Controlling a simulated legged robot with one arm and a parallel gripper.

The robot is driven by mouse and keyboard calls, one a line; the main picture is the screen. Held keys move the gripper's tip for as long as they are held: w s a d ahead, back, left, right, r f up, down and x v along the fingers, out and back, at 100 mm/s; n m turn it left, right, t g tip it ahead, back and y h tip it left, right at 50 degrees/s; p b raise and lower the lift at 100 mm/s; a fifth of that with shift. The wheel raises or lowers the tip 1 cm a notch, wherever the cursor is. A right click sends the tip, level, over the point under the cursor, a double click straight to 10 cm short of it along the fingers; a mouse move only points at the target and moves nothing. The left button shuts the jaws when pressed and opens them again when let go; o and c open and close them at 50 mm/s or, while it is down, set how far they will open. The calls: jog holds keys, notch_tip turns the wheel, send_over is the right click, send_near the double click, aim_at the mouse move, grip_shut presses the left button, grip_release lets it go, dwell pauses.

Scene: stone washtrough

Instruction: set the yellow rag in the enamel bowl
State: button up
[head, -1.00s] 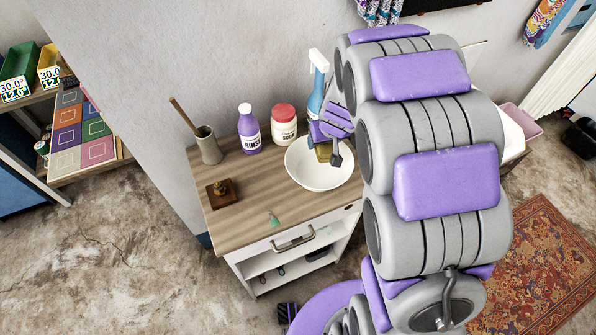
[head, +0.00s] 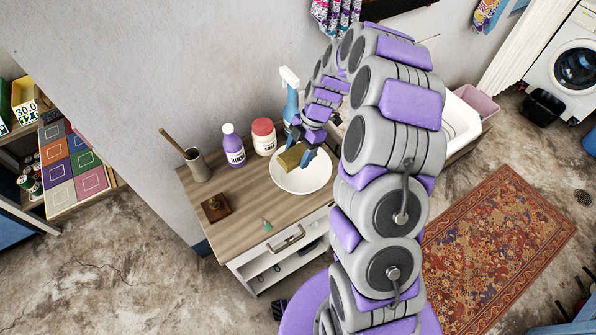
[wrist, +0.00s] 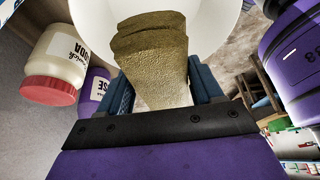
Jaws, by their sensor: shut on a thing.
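The yellow rag (head: 291,158) is an olive-yellow folded cloth. In the head view it is at the left side of the white enamel bowl (head: 310,182), over the bowl's inside. My gripper (head: 306,154) is shut on the rag from above. In the wrist view the rag (wrist: 152,65) is between the two blue fingers of my gripper (wrist: 158,90), and the white bowl (wrist: 226,25) shows behind it. I cannot tell whether the rag touches the bowl.
A purple rinse bottle (head: 233,146), a soda jar (head: 264,137) and a blue spray bottle (head: 290,95) stand behind the bowl on the wooden cabinet top (head: 240,218). A grey pot (head: 198,165) and a small brown block (head: 216,207) are at the left.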

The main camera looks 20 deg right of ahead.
send_near(297, 178)
jog(key=x, duration=0.1)
jog(key=b+x, duration=0.1)
jog(key=shift+s+a+f, duration=0.2)
jog(key=shift+s+a, duration=0.05)
jog(key=shift+a, duration=0.05)
jog(key=x, duration=0.3)
jog(key=shift+w+f, duration=0.15)
jog(key=shift+f, duration=0.2)
jog(key=shift+d, duration=0.2)
jog(key=o, duration=1)
jog(key=shift+d, duration=0.2)
jog(key=shift+c, duration=0.2)
jog(key=shift+o, duration=1.1)
jog(key=shift+a, duration=0.2)
jog(key=shift+a, duration=0.1)
jog(key=shift+r, duration=0.15)
